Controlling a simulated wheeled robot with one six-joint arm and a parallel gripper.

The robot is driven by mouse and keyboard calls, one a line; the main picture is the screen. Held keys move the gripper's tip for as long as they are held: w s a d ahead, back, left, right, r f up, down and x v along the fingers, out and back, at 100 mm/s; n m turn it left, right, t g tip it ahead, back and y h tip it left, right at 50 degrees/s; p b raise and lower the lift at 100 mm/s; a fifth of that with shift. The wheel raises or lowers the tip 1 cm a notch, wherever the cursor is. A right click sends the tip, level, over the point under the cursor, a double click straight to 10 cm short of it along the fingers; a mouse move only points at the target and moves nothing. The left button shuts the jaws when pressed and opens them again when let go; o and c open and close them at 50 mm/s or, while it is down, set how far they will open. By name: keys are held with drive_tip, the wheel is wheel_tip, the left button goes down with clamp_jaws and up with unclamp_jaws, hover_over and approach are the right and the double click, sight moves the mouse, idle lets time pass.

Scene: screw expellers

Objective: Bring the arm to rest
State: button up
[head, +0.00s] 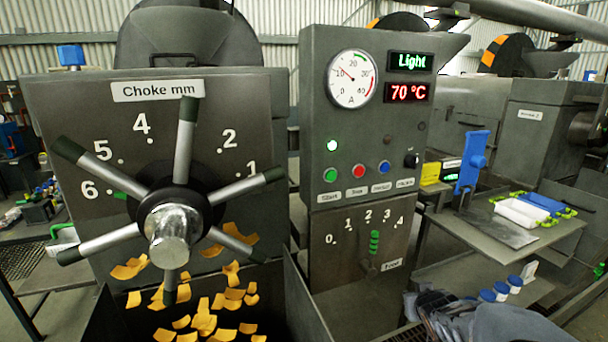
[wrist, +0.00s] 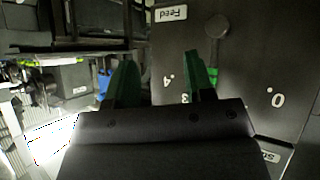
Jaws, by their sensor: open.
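My gripper (wrist: 163,75) shows in the wrist view, with two dark, green-edged fingers spread apart and nothing between them. The picture there is turned over, and the feed panel (wrist: 245,65) stands beyond and to the right of the fingers. A green piece (wrist: 213,75) shows just behind the right finger, partly hidden; I cannot tell whether they touch. In the head view the green-gripped feed lever (head: 374,243) points up, near 2 to 3 on its scale. Grey-blue parts at the bottom right of that view look like my arm; no fingers can be made out there.
The spoked choke wheel (head: 172,222) stands at left, above orange flakes (head: 205,320). The control box (head: 365,130) has a gauge, buttons, and displays reading Light and 70 °C. A side table (head: 500,235) at right holds white and blue items. Blue-capped jars (head: 501,291) stand lower.

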drive_tip(key=s+a+m+g+p, duration=0.1)
drive_tip(key=s+a+g, duration=0.55)
drive_tip(key=s, duration=0.65)
drive_tip(key=s+a+r+n+y, duration=0.1)
drive_tip(key=s+a+r+y, duration=0.1)
drive_tip(key=a+r, duration=0.3)
drive_tip(key=shift+s+a+r+n+y+p, duration=0.3)
drive_tip(key=shift+s+a+p, duration=0.15)
drive_tip(key=shift+s+a, duration=0.5)
drive_tip(key=shift+g, duration=0.25)
